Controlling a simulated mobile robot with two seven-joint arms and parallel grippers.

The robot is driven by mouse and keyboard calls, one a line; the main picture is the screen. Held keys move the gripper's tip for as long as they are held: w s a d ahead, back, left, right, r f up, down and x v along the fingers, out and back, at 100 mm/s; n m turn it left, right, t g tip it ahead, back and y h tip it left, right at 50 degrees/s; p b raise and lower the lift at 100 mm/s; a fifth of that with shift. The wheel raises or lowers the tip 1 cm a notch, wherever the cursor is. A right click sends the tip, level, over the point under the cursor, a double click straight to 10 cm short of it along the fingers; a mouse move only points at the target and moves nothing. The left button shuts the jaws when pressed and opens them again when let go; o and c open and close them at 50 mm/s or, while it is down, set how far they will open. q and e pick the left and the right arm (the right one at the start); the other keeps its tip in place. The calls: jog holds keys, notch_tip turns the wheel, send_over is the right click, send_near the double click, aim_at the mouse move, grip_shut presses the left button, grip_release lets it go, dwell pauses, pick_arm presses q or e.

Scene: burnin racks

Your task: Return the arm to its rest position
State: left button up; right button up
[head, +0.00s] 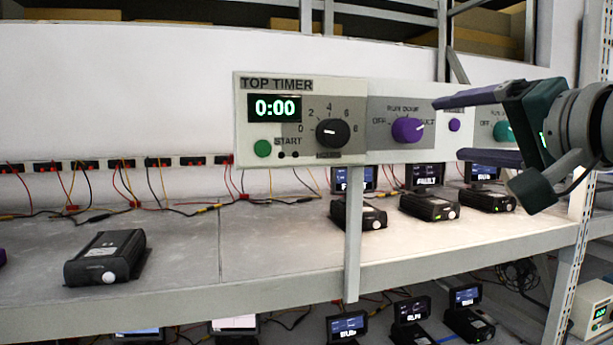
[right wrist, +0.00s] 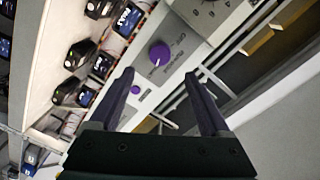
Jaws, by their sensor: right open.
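My right gripper (head: 447,128) comes in from the right in the head view, in front of the right part of the control panel. Its two dark purple fingers are spread apart with nothing between them; they also show open in the right wrist view (right wrist: 160,95). The timer panel (head: 350,90) reads 0:00 and has a black dial (head: 333,132) and a green start button (head: 262,148). A purple knob (head: 407,130) sits left of the fingertips, apart from them, and also shows in the right wrist view (right wrist: 159,53). My left gripper is not in view.
The rack shelf (head: 200,260) holds a black device (head: 105,257) at left and several devices with small screens at right, one reading FAULT (head: 426,175). A grey post (head: 353,235) stands below the panel. A perforated upright (head: 570,250) is at right. More devices sit on the lower shelf.

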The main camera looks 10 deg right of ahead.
jog(key=s+a+f+n+g, duration=0.35)
jog(key=s+f, duration=0.25)
jog(key=f, duration=0.4)
jog(key=s+a+f+n+g, duration=0.35)
jog(key=s+f, duration=0.35)
jog(key=f, duration=0.4)
jog(key=s+a+f+n+g, duration=0.1)
jog(key=s+f+n+g, duration=0.1)
jog(key=s, duration=0.6)
jog(key=s+a+f+n+g+h, duration=0.1)
jog(key=s+f+n+g, duration=0.2)
jog(key=s, duration=0.6)
notch_tip(320, 180, down, 3)
jog(key=shift+a+n+g, duration=0.3)
jog(key=shift+g, duration=0.7)
jog(key=shift+s, duration=0.15)
